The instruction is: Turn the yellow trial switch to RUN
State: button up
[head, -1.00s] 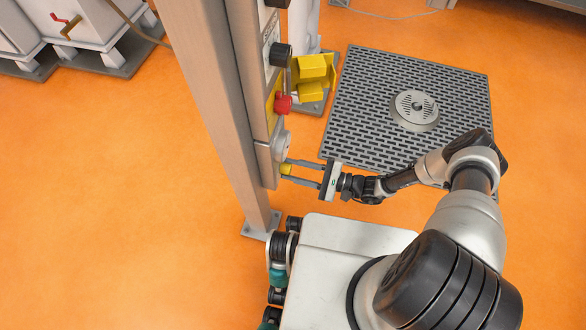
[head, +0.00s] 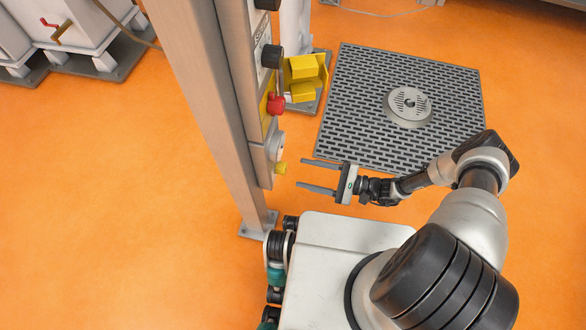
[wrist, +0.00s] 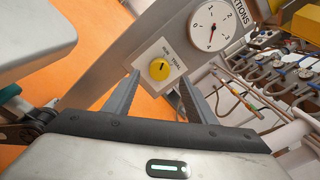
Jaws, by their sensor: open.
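The yellow trial switch (head: 281,168) sticks out from the lower end of the control panel on the post. It also shows in the wrist view (wrist: 159,69) as a round yellow knob with a dark pointer mark, on a pale plate with small lettering beside it. The mark's exact setting is too small to read for certain. My gripper (head: 308,174) is open and empty, to the right of the switch and apart from it. In the wrist view my two fingers (wrist: 160,97) point towards the plate, with the knob framed beyond and between their tips.
Above the switch on the panel are a red button (head: 276,104) and a black knob (head: 272,56). A dial gauge (wrist: 210,27) sits beside the switch plate. A yellow box (head: 304,68) stands behind the post (head: 205,115). A grey floor grating (head: 365,120) lies beyond my arm.

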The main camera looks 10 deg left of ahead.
jog(key=d, duration=1.1)
jog(key=shift+s, duration=0.45)
